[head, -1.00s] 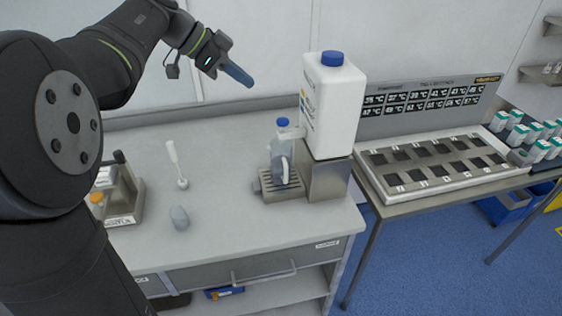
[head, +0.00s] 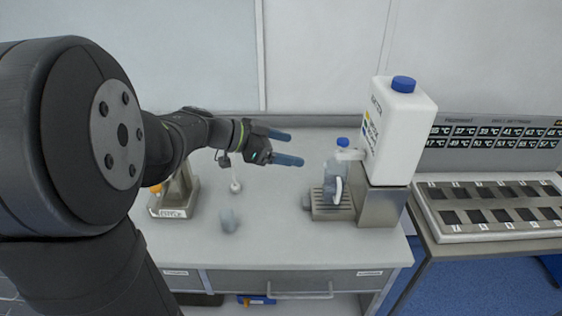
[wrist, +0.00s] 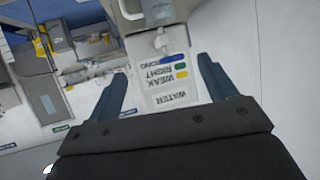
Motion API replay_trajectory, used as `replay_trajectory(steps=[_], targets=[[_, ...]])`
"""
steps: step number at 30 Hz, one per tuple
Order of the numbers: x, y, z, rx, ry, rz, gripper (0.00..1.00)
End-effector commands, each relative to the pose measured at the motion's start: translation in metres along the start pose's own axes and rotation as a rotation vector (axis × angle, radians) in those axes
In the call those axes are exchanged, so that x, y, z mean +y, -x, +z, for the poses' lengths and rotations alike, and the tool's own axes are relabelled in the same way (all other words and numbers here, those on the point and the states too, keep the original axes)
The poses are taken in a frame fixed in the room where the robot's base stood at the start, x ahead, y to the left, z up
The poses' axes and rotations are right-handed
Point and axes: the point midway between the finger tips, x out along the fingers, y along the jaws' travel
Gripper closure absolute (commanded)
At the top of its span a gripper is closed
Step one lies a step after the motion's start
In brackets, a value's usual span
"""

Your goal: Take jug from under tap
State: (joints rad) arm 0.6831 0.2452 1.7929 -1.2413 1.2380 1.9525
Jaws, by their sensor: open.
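A translucent bluish-grey jug (head: 331,180) with a white handle stands upright on the grated tray (head: 327,213), under the tap (head: 350,154) of a white blue-capped container (head: 397,130). My gripper (head: 297,148) is open and empty, left of the jug and a little above it, its blue fingers pointing right. I cannot clearly make out the jug in that view.
The container sits on a metal stand (head: 383,205) right of the jug. A small grey object (head: 229,220), a white-handled tool (head: 235,186) and a balance-like device (head: 174,195) are on the bench at left. A slotted metal warmer (head: 490,207) is at right. The front of the bench is mostly clear.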

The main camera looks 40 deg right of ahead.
Motion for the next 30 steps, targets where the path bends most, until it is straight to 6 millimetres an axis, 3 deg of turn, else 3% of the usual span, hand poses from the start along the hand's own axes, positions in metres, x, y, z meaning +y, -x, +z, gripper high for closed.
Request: replay_trajectory(steps=[4, 11, 30], targets=[[0.008, 0.005, 0.026, 0.033, 0.042, -0.076, 0.23], [0.009, -0.004, 0.033, 0.041, 0.050, -0.096, 0.23], [-0.002, -0.126, 0.028, 0.040, 0.049, -0.091, 0.23]])
